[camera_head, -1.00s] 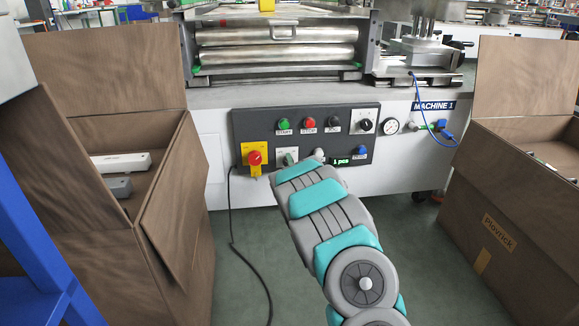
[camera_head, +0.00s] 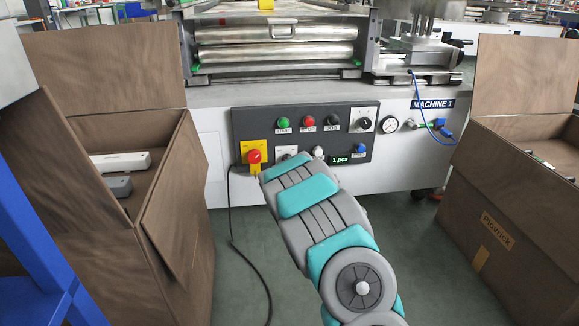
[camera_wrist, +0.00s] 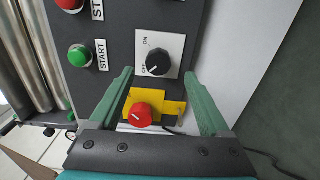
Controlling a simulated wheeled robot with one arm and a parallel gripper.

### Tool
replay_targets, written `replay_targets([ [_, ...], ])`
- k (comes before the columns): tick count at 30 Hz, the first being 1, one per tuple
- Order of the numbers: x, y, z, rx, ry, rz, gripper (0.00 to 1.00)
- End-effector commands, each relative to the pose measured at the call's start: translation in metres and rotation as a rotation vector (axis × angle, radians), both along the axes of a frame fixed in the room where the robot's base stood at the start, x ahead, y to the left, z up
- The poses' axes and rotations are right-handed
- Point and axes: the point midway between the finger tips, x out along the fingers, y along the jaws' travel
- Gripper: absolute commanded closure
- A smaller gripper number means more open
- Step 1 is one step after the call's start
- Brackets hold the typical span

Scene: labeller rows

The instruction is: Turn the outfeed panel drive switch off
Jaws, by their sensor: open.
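The rotary switch (camera_wrist: 157,62) is a black knob on a white plate marked ON and OFF. In the wrist view it lies ahead of my gripper, and its light pointer mark appears to face OFF. In the head view the plate (camera_head: 286,152) is partly hidden behind my arm. My gripper (camera_wrist: 160,85) is open, its green fingers spread and empty, apart from the knob. In the head view the arm hides the fingers. The dark outfeed panel (camera_head: 240,125) is on the machine's white front.
A red knob on a yellow plate (camera_wrist: 141,113) sits close to my gripper's palm. A green START button (camera_wrist: 80,55) and another black knob (camera_head: 364,123) are on the panel. Open cardboard boxes stand at left (camera_head: 172,200) and right (camera_head: 480,215). A black cable hangs to the floor.

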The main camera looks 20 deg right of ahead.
Motion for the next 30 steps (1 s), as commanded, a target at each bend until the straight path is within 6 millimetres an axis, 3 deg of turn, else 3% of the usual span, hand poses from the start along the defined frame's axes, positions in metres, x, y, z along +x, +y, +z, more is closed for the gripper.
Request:
replay_targets([
  [7, -0.025, 0.008, 0.002, -0.002, -0.002, 0.000, 0.19],
  [24, -0.027, 0.008, 0.002, 0.004, 0.000, -0.001, 0.19],
  [30, -0.037, 0.008, 0.013, 0.118, 0.070, -0.044, 0.19],
])
